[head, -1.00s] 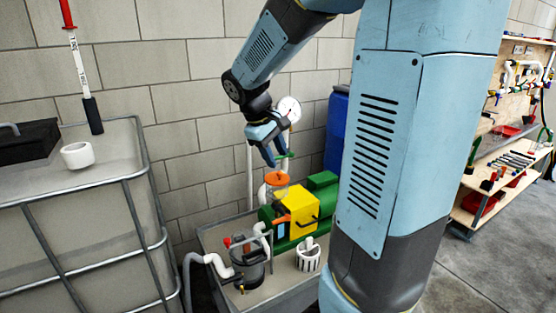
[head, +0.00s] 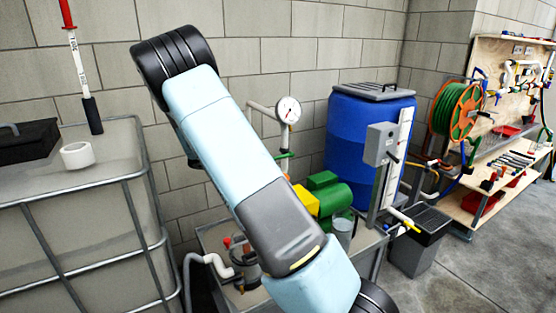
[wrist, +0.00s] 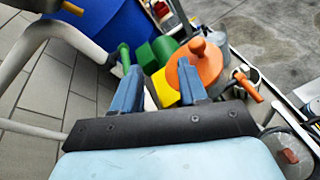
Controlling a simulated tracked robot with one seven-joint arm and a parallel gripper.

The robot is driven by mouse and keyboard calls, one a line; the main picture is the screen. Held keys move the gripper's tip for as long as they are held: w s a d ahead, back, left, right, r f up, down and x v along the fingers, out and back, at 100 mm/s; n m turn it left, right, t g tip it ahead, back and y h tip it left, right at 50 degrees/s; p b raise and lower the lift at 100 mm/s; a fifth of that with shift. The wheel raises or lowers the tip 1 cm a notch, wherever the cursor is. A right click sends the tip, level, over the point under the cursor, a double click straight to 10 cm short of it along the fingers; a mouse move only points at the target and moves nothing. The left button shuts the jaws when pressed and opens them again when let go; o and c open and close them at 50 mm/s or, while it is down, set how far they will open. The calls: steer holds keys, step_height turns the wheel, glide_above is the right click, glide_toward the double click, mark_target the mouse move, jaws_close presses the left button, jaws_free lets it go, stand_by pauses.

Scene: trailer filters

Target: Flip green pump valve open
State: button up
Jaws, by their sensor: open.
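A green valve handle (head: 284,155) shows below the pressure gauge, above the pump, in the head view. In the wrist view a green bar (wrist: 123,54), probably this handle, lies just beyond the left fingertip, apart or touching I cannot tell. The green pump (head: 332,192) with its yellow box (head: 305,201) is partly hidden by my arm in the head view. My gripper (wrist: 158,70) is open in the wrist view, its two blue fingers apart with nothing held. My arm hides it in the head view.
An orange knobbed lid (wrist: 196,66) and an orange lever (wrist: 249,89) are close to the right finger. The gauge (head: 288,110), a blue barrel (head: 362,135) and a grey box (head: 380,143) stand around the pump. A caged tank (head: 110,170) is at left.

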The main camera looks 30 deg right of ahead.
mark_target(278, 158)
steer(key=w+a+f+n+t+h, duration=0.2)
steer(key=w+f+n+h, duration=0.2)
steer(key=w, duration=0.2)
steer(key=d, duration=1.3)
steer(key=shift+w+d+f, duration=0.1)
steer(key=shift+w+d, duration=0.25)
steer(key=shift+c, duration=0.4)
jaws_close()
steer(key=shift+a, duration=0.1)
